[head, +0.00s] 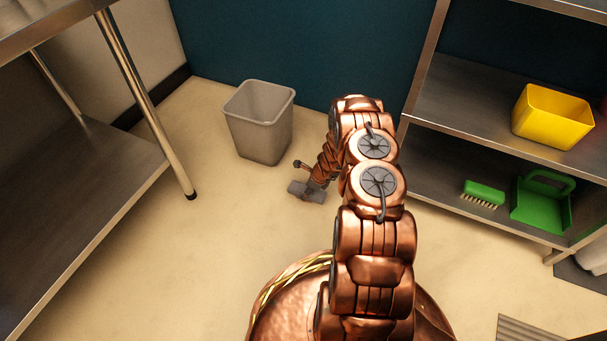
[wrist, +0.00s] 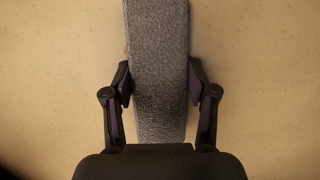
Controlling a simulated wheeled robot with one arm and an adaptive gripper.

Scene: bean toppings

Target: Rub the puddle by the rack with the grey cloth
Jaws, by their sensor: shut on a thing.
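The grey cloth (wrist: 158,70) is a long folded strip between the fingers of my gripper (wrist: 160,88) in the wrist view. The fingers press on its two long sides. In the head view the cloth (head: 307,191) shows under my gripper (head: 312,184), low over or on the pale floor; I cannot tell whether it touches. The rack (head: 440,196) is the steel shelf unit on the right. I cannot make out a puddle in either view; my arm hides part of the floor beside the rack.
A grey bin (head: 260,122) stands just behind my gripper. A steel table (head: 100,190) is at the left. The rack holds a yellow tub (head: 552,117), a green brush (head: 484,192) and a green dustpan (head: 541,205). A floor grate (head: 530,329) lies at lower right. Floor at left is clear.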

